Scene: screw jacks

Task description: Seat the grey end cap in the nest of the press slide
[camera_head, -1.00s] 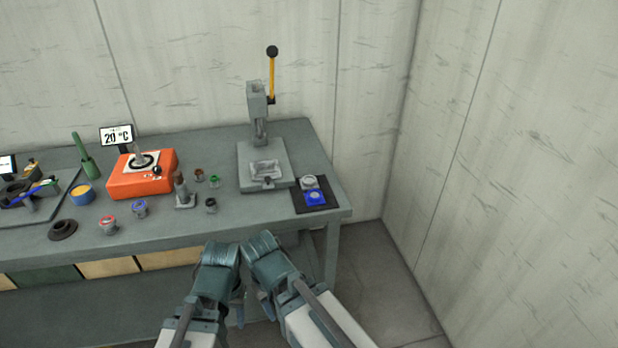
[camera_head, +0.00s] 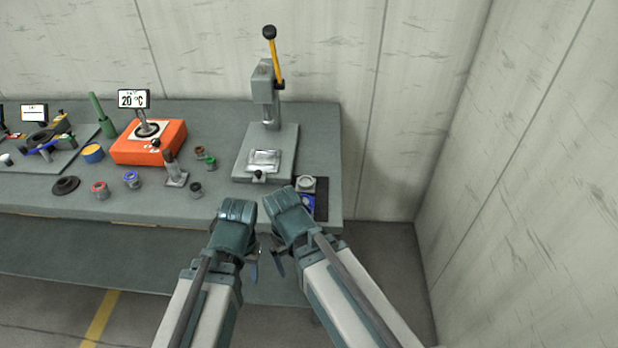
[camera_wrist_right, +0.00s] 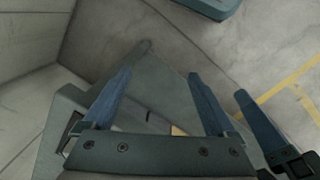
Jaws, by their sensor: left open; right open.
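The grey end cap (camera_head: 305,182) appears to be the small round grey part on the dark mat, right of the press. The press slide (camera_head: 263,160) is the pale metal piece at the front of the press base; its nest looks empty, but is too small to be sure. My left gripper (camera_head: 251,264) and right gripper (camera_head: 277,260) hang side by side in front of the bench edge, apart from the end cap. In the right wrist view, the right gripper (camera_wrist_right: 157,88) is open with nothing between its blue fingers. The left gripper is open, its fingers only partly visible.
The press (camera_head: 266,95) has a raised yellow lever (camera_head: 275,60). A blue part (camera_head: 309,203) on the mat (camera_head: 321,190) is partly hidden by my right arm. An orange heater (camera_head: 149,143) and several small rings and parts stand left of the press.

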